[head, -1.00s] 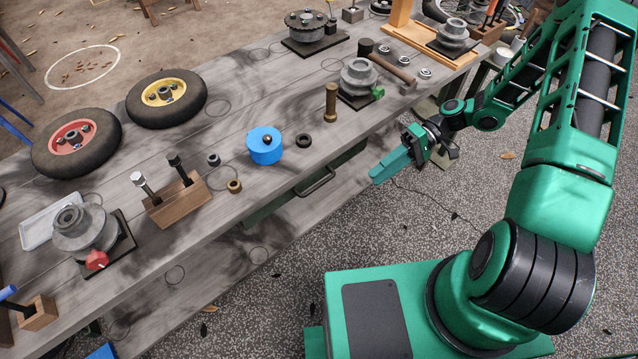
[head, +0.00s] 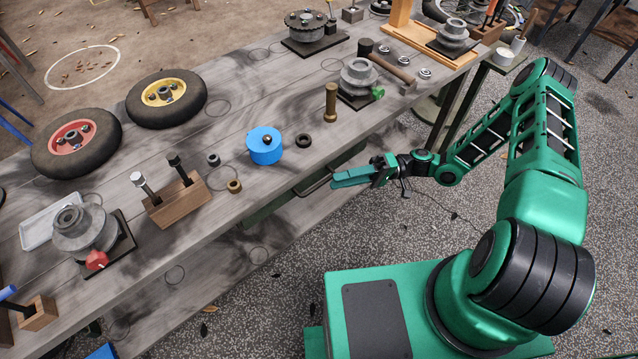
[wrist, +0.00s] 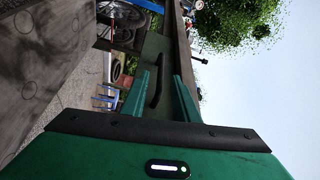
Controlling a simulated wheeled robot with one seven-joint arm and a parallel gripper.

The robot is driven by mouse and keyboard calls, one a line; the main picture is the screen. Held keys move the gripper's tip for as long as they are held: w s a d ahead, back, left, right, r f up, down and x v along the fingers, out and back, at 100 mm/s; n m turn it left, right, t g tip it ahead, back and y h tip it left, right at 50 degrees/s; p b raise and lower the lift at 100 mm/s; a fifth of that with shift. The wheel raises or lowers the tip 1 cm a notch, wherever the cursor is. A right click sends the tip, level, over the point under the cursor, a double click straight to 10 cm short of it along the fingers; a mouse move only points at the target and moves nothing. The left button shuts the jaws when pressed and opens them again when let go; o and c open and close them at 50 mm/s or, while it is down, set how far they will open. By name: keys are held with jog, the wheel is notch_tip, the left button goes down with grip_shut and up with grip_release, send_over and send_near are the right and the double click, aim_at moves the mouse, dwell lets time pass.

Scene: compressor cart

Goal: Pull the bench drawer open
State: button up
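The green bench drawer (head: 268,211) sits under the front edge of the bench top; little of its front shows in the head view. Its dark bar handle (head: 313,187) sticks out from the front. In the wrist view the handle (wrist: 158,80) stands out ahead, between the lines of my two fingers, against the dark green drawer front (wrist: 151,47). My gripper (head: 334,179) is open and empty, with its fingertips close to the right end of the handle in the head view. I see no clear contact with the handle.
The grey wooden bench (head: 225,125) carries a blue round part (head: 265,147), a brass bolt (head: 331,103), a wooden block with tools (head: 178,203) and two wheels. A lower shelf (head: 190,285) runs beneath.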

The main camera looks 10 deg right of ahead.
aim_at(319, 184)
jog(key=x, duration=0.7)
grip_shut()
